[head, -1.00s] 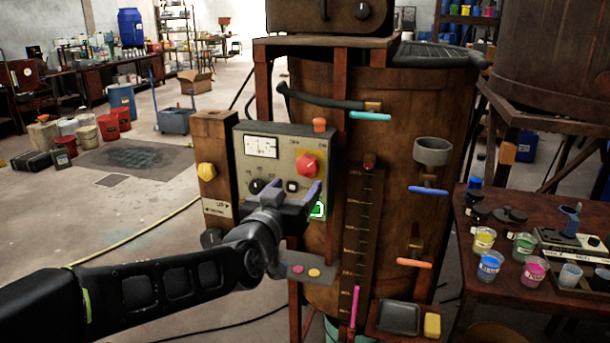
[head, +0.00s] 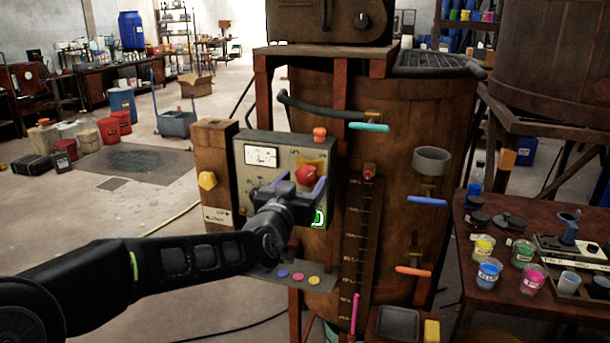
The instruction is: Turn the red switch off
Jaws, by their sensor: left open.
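The red switch (head: 308,175) is a rotary knob on a yellow plate, on the front of the grey control box (head: 285,153). My left gripper (head: 299,184) is in front of the box, its two purple-tipped fingers open to either side of the lower part of the knob. I cannot tell whether the fingers touch the knob. The gripper body hides the black knob and the lower middle of the panel. A lit green button (head: 318,218) shows just below the right finger. My right gripper is not in view.
A wooden post with a yellow knob (head: 207,180) stands left of the box. A small shelf with several coloured buttons (head: 298,277) juts out below. The brown vat (head: 390,145) with coloured handles stands to the right. A table with paint cups (head: 487,272) is at far right.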

